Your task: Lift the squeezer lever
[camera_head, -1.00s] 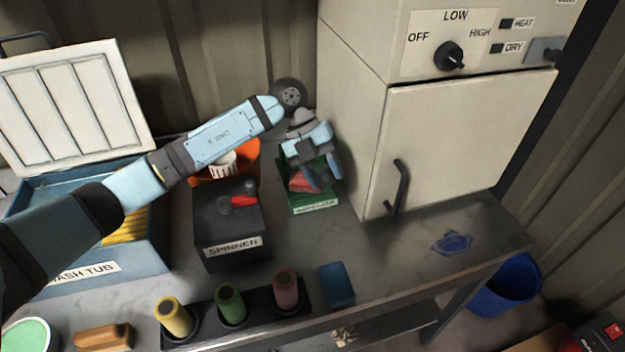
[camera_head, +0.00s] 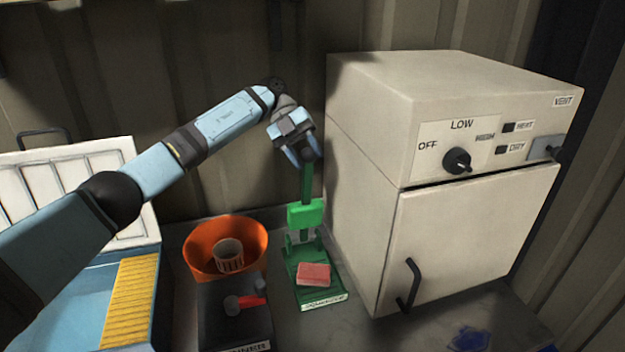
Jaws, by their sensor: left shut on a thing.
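The green squeezer (camera_head: 304,252) stands on the bench between the spinner and the white cabinet. Its green lever (camera_head: 306,186) points nearly straight up, with a green press block (camera_head: 305,213) around its lower part. A pink sponge-like block (camera_head: 314,274) lies on the squeezer's base, clear below the press block. My left gripper (camera_head: 303,160) is shut on the top end of the lever; its fingers hide that end. My right gripper is not in view.
The white cabinet (camera_head: 378,230) stands close on the right, with a knob (camera_head: 457,161) and a black door handle (camera_head: 411,284). An orange bowl (camera_head: 191,246) with a white basket (camera_head: 229,256) and the dark spinner (camera_head: 212,320) are on the left. A corrugated wall is close behind.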

